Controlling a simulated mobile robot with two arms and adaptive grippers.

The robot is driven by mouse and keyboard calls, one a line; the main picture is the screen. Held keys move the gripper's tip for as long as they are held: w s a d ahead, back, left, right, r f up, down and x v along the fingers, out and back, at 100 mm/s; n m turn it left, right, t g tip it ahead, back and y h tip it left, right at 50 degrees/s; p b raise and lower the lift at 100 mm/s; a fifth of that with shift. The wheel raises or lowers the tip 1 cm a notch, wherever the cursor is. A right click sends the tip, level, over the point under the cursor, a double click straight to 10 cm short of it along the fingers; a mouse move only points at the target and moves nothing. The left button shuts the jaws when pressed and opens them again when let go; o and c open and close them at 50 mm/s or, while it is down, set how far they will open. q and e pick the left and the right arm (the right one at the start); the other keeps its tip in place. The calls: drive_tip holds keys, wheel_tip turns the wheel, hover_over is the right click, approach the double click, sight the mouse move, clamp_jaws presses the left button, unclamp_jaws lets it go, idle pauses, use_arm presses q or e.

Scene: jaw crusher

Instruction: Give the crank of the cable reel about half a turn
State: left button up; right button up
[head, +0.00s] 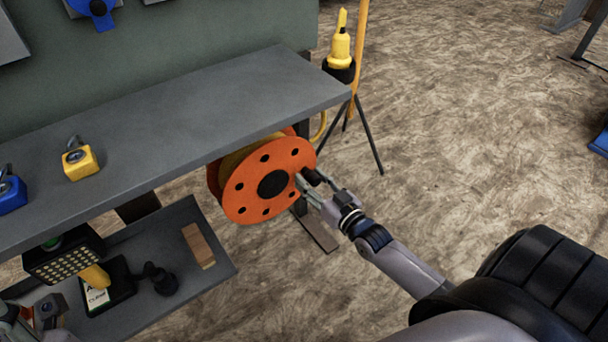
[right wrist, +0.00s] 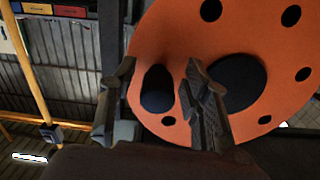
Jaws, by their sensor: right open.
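The cable reel (head: 243,196) is an orange disc with round holes and a black hub (head: 273,184), mounted under the bench's right end. Its crank handle (head: 313,176) is a short black grip near the disc's right edge. My right gripper (head: 308,183) is at this handle. In the right wrist view the black handle (right wrist: 157,90) stands between the two open fingers (right wrist: 160,95), apart from both as far as I can see. The reel face (right wrist: 205,40) fills the upper right there. What seems to be part of my left gripper (head: 14,326) shows at the bottom left corner.
The grey bench top (head: 200,105) is just above the reel. A lower shelf (head: 215,240) holds a wooden block (head: 198,245) and a lamp (head: 62,258). A tripod stand (head: 366,135) with a yellow-topped device is behind the reel.

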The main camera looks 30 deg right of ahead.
drive_tip(key=shift+c, duration=0.5)
clamp_jaws()
idle(0.4)
